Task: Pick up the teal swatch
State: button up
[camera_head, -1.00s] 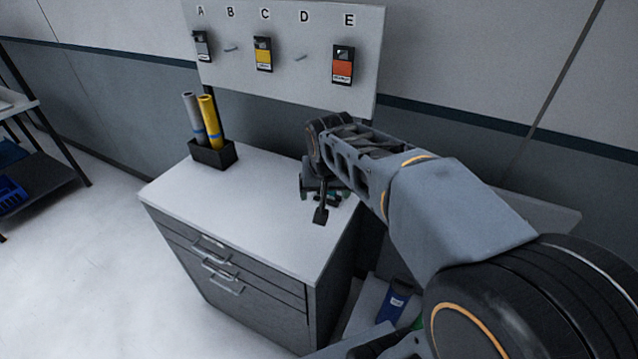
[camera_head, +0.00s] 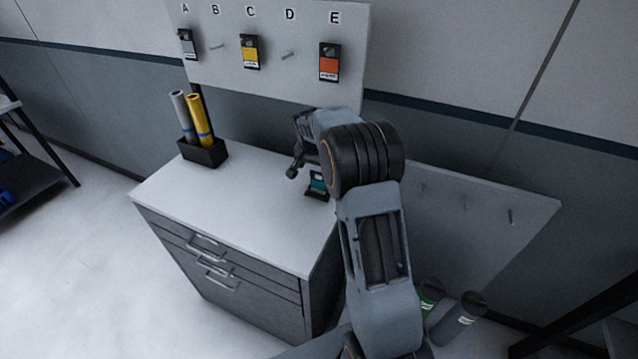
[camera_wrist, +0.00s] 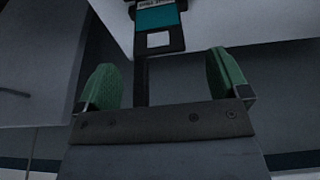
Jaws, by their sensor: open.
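The teal swatch (camera_head: 317,183) lies on the white cabinet top near its back right edge, partly hidden behind my arm. In the wrist view the swatch (camera_wrist: 158,18) is at the top centre, with a teal band, a dark frame and a square hole toward my gripper. My gripper (camera_wrist: 165,85) is open and empty, its two green-padded fingers apart. The swatch lies beyond the fingertips, not between them. In the head view my gripper (camera_head: 295,160) is seen above the cabinet, just left of the swatch, its fingers partly hidden.
The white cabinet top (camera_head: 235,215) is mostly clear. A black holder (camera_head: 203,154) with a grey and a yellow roll stands at its back left. A pegboard (camera_head: 270,85) above holds grey (camera_head: 187,46), yellow (camera_head: 250,55) and orange (camera_head: 329,65) swatches. Green and grey rolls (camera_head: 455,315) stand lower right.

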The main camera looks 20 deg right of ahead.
aim_at(318, 173)
jog(key=shift+p+x, duration=1.2)
jog(key=shift+x, duration=2.4)
jog(key=shift+s, duration=0.1)
jog(key=c, duration=1)
jog(key=shift+r, duration=0.55)
jog(key=s+a+r+b, duration=0.1)
jog(key=s+r+b, duration=0.1)
jog(key=s+r, duration=0.2)
jog(key=s+a+r+b, duration=0.1)
jog(key=s+r+b, duration=0.1)
jog(key=s+r, duration=0.2)
jog(key=s+a+r+b, duration=0.1)
jog(key=s+r, duration=0.3)
jog(key=s, duration=0.1)
jog(key=shift+s+a+b, duration=0.15)
jog(key=shift+s+b, duration=0.2)
jog(key=shift+b, duration=0.05)
